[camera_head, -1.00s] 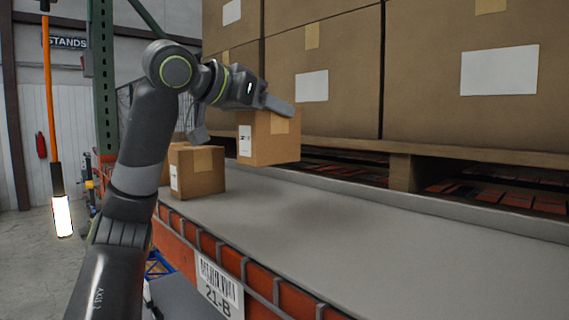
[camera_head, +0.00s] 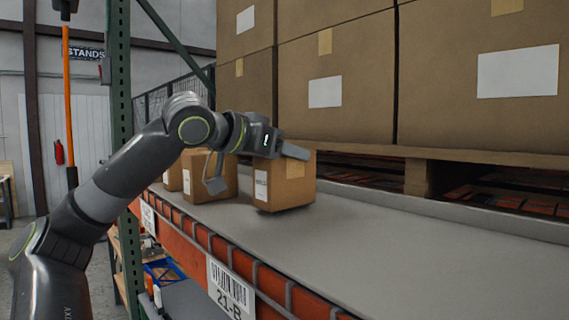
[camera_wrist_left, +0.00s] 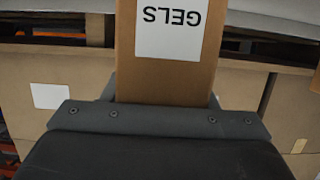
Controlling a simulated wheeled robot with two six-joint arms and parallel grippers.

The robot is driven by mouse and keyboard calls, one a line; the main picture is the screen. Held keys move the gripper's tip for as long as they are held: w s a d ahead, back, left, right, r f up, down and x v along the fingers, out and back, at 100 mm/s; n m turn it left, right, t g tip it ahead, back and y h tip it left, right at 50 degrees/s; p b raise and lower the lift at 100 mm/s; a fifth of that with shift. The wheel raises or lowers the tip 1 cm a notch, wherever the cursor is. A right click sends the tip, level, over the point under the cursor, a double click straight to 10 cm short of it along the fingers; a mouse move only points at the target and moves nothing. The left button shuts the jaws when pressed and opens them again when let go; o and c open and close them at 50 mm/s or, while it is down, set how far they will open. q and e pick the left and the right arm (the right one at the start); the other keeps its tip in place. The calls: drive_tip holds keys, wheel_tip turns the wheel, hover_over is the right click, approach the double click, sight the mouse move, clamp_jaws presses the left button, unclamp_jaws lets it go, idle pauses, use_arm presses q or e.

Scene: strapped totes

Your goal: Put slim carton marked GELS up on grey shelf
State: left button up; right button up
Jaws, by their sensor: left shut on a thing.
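The slim brown carton marked GELS (camera_head: 293,188) is held upright over the grey shelf (camera_head: 360,255), its base very close to the surface. Whether it touches the shelf I cannot tell. In the left wrist view the carton (camera_wrist_left: 170,80) shows its white label with GELS upside down. My left gripper (camera_head: 258,165) is shut on the carton, with its fingers at the carton's sides. My right gripper is not in view.
Another brown carton (camera_head: 212,178) stands on the shelf just left of the held one, with a further carton (camera_head: 173,179) beyond it. Large boxes (camera_head: 345,85) on a wooden pallet (camera_head: 418,177) stand behind. The shelf to the right is clear.

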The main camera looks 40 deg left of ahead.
use_arm(q)
drive_tip(key=shift+f, duration=0.55)
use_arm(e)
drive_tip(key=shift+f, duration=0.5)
use_arm(q)
drive_tip(key=shift+w, duration=0.1)
drive_tip(key=shift+f+b, duration=0.15)
drive_tip(key=shift+b, duration=0.15)
drive_tip(key=o, duration=1.2)
drive_tip(key=shift+c, duration=0.2)
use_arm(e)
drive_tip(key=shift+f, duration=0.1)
use_arm(q)
drive_tip(key=shift+r, duration=0.25)
drive_tip(key=b+v, duration=0.2)
drive_tip(key=v, duration=0.1)
drive_tip(key=b+v, duration=0.1)
drive_tip(key=v, duration=0.1)
drive_tip(key=shift+f+b, duration=0.3)
drive_tip(key=b+v, duration=0.1)
drive_tip(key=v, duration=0.6)
drive_tip(key=shift+r, duration=0.25)
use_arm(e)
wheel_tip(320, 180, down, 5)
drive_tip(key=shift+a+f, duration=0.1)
